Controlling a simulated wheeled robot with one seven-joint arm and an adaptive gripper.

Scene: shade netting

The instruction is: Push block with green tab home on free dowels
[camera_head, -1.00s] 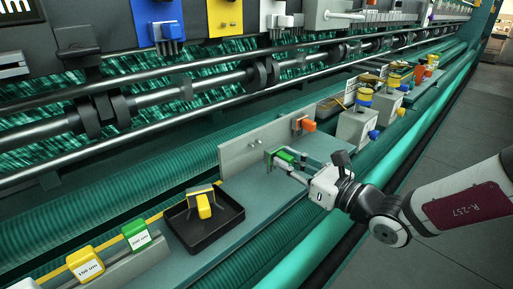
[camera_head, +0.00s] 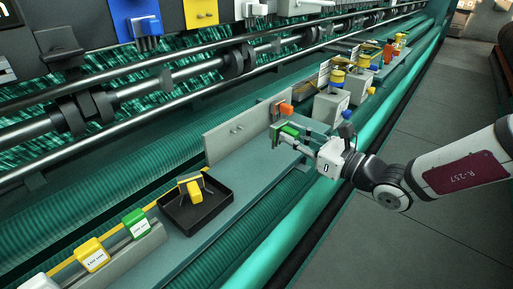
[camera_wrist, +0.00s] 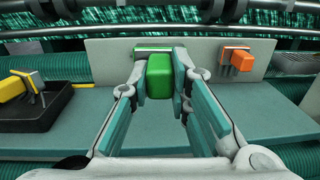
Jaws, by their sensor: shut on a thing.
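My gripper (camera_head: 293,137) is shut on the green tab (camera_head: 290,130) of a grey block and holds it in front of an upright grey plate (camera_head: 222,137). In the wrist view the green tab (camera_wrist: 159,76) sits between both fingertips, with a thin strip of the block (camera_wrist: 165,49) behind it. Two small dowels (camera_head: 236,130) stick out of the plate, bare, left of the held block in the head view. The block appears apart from the plate. In the wrist view the dowels are not visible. A block with an orange tab (camera_head: 285,108) sits against the plate to the right.
A black tray (camera_head: 217,209) holds a block with a yellow tab (camera_head: 194,193) on the grey shelf (camera_head: 250,165). Labelled yellow (camera_head: 92,254) and green (camera_head: 136,223) pieces stand at the lower left. Grey bins (camera_head: 331,105) stand right of the plate.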

